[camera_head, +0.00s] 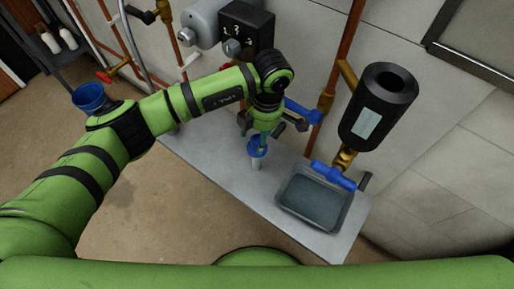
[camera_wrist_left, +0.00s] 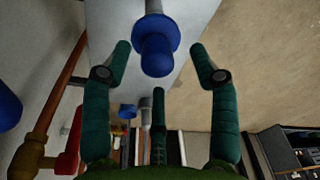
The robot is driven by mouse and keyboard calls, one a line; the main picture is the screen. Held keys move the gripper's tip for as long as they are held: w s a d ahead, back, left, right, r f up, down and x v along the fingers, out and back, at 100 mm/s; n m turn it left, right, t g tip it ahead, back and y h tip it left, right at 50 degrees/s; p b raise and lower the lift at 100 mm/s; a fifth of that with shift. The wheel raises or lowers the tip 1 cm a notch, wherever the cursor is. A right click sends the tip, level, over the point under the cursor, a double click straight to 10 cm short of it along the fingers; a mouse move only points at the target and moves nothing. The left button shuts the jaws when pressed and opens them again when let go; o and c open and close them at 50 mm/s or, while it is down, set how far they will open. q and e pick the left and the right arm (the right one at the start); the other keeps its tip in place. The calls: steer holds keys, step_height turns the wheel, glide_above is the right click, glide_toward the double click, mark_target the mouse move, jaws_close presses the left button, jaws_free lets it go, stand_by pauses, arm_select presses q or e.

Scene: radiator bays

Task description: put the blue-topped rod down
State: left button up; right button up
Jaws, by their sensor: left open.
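The blue-topped rod (camera_head: 257,150) stands on the grey shelf (camera_head: 215,165), its pale shaft below the blue top and looking upright. In the left wrist view its blue top (camera_wrist_left: 155,48) is between and slightly beyond the fingertips, with clear gaps on both sides. My left gripper (camera_head: 263,130) is just above the rod, and in the left wrist view its fingers (camera_wrist_left: 159,60) are spread, with nothing held. The rod's foot is hard to make out. My right gripper is not in view.
A grey tray (camera_head: 284,205) sits right of the rod on the shelf. Above it hang a black cylinder (camera_head: 378,105) and a blue valve handle (camera_head: 333,176). Another blue handle (camera_head: 302,110) and copper pipes are close behind my gripper. A blue bucket (camera_head: 89,97) is at left.

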arm_select(q)
step_height(320, 180, down, 2)
steer(key=shift+w+a+f, duration=0.1)
steer(key=shift+f, duration=0.1)
jaws_close()
steer(key=shift+r, duration=0.15)
